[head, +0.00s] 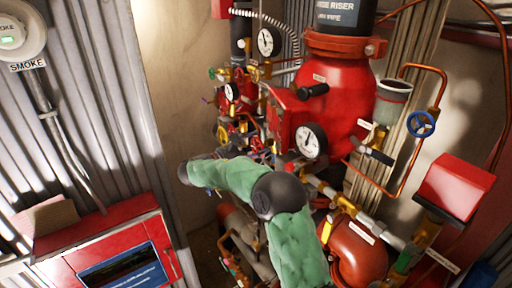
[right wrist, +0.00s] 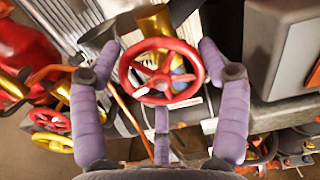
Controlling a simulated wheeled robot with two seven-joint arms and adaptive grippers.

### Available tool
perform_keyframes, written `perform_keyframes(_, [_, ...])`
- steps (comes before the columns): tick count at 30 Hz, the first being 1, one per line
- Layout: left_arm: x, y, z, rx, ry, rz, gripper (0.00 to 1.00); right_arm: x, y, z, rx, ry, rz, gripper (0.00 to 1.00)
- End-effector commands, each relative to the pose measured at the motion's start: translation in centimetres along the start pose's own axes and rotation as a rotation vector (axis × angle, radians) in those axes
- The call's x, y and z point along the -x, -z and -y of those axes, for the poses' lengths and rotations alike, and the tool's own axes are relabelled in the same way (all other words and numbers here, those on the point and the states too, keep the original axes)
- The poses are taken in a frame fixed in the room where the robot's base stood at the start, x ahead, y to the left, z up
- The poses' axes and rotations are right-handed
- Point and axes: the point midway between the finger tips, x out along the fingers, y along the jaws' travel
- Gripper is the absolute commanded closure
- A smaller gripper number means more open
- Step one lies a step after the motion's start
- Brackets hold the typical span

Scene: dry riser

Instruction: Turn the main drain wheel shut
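A red handwheel with spokes (right wrist: 159,80) sits in the middle of the right wrist view, on a brass-coloured valve stem. My right gripper (right wrist: 160,60) has its purple fingers spread, one on each side of this wheel and a third below it. Gaps show between the side fingers and the rim, so it is not clamped. No label shows whether this is the main drain wheel. In the head view my green right arm reaches across the pipework; its fingers are too small or hidden to make out. My left gripper is not in view.
A red riser body (head: 345,95) with a pressure gauge (head: 311,141) stands behind the arm. A blue wheel (head: 421,124) is at right. Another red wheel (right wrist: 50,121) and a yellow wheel (right wrist: 52,143) lie left of the fingers. A red cabinet (head: 110,250) stands lower left.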

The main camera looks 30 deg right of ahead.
Motion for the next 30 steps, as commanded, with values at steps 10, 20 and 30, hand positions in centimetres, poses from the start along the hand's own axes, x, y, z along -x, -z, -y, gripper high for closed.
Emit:
perform_keyframes(10, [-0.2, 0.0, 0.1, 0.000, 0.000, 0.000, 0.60, -0.2, -0.5, 0.1, -0.028, 0.002, 0.003, 0.57])
perform_keyframes(20, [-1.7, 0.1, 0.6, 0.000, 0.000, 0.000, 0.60, -0.2, -0.6, 0.2, -0.202, 0.003, 0.006, 0.57])
perform_keyframes(30, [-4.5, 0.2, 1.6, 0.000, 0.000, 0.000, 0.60, -0.3, -0.6, 0.4, -0.520, 0.004, 0.007, 0.57])
